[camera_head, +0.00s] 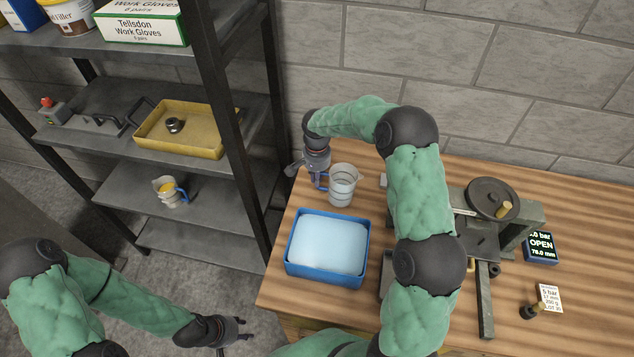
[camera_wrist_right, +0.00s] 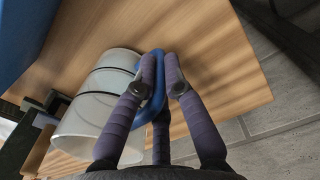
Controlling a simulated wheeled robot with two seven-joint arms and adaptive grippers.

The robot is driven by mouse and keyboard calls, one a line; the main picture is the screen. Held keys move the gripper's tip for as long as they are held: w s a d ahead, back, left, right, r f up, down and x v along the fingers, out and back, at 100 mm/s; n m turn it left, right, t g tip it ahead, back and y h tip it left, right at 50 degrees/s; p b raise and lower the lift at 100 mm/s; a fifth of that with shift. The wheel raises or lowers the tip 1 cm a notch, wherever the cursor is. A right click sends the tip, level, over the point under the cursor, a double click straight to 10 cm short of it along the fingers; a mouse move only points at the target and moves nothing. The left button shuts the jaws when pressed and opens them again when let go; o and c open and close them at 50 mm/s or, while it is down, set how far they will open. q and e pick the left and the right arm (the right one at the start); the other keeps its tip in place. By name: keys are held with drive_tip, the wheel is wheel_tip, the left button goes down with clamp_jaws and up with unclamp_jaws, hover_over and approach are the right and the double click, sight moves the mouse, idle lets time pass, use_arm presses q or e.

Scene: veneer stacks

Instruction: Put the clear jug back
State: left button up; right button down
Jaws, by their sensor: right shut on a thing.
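The clear jug (camera_head: 343,184) with a blue handle stands near the back left of the wooden table, behind the blue tray. My right gripper (camera_head: 318,178) is at its left side, shut on the blue handle. In the right wrist view the jug (camera_wrist_right: 88,125) lies to the left of the fingers, and the purple fingers of my right gripper (camera_wrist_right: 164,75) close around the handle (camera_wrist_right: 152,98). I cannot tell whether the jug touches the table. My left gripper (camera_head: 245,337) is low at the bottom, left of the table, its fingers small and seemingly apart with nothing in them.
A blue tray (camera_head: 289,262) with a pale block sits at the table's left edge. A press (camera_head: 485,240) and display (camera_head: 541,247) stand right. The shelf rack (camera_head: 215,219) holds a yellow tray (camera_head: 217,152) and another blue-handled jug (camera_head: 166,192) with yellow contents.

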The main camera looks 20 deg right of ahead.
wheel_tip(320, 180, down, 2)
drive_tip(key=c, duration=1.3)
unclamp_jaws()
drive_tip(key=shift+s, duration=0.1)
drive_tip(key=shift+f, duration=0.15)
wheel_tip(320, 180, up, 11)
drive_tip(key=shift+s+f+p, duration=0.1)
drive_tip(key=shift+p, duration=0.5)
drive_tip(key=shift+a+f, duration=0.1)
drive_tip(key=shift+a, duration=0.05)
